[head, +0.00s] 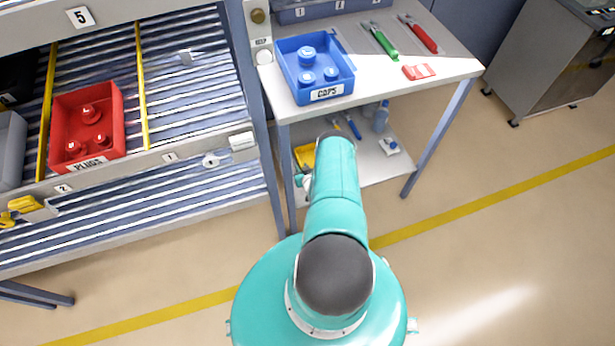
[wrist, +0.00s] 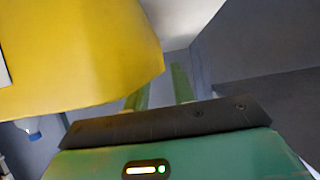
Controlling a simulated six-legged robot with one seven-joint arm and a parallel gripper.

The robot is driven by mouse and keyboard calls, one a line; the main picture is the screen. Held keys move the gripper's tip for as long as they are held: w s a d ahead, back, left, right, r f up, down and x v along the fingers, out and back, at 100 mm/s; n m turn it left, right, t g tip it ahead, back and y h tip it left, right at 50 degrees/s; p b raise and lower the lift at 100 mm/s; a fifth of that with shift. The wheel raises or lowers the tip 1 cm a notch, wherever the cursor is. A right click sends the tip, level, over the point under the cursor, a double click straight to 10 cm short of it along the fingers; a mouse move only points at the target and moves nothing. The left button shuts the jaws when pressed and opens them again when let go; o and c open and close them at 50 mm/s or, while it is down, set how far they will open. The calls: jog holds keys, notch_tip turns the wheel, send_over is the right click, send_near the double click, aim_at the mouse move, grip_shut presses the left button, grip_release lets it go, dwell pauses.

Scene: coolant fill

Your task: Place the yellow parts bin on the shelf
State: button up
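The yellow parts bin (wrist: 75,55) fills the upper left of the wrist view, very close to the camera. In the head view a yellow piece, apparently the same bin (head: 305,156), shows under the workbench, mostly hidden behind my teal arm. My gripper (wrist: 162,88) has two green fingers that stand apart with a pale gap between them. The bin's lower right corner covers part of the left finger; I cannot tell whether they touch. The slatted shelf rack (head: 190,93) stands at the left of the head view.
A red PLUGS bin (head: 88,125) sits on the rack between yellow dividers. A blue CAPS bin (head: 313,72) and tools lie on the workbench (head: 420,90), with a bottle (head: 381,117) on its lower shelf. A grey cabinet (head: 550,60) stands right. The floor in front is clear.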

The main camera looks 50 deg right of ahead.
jog(key=v, duration=1)
jog(key=shift+s, duration=0.15)
jog(key=shift+r, duration=0.2)
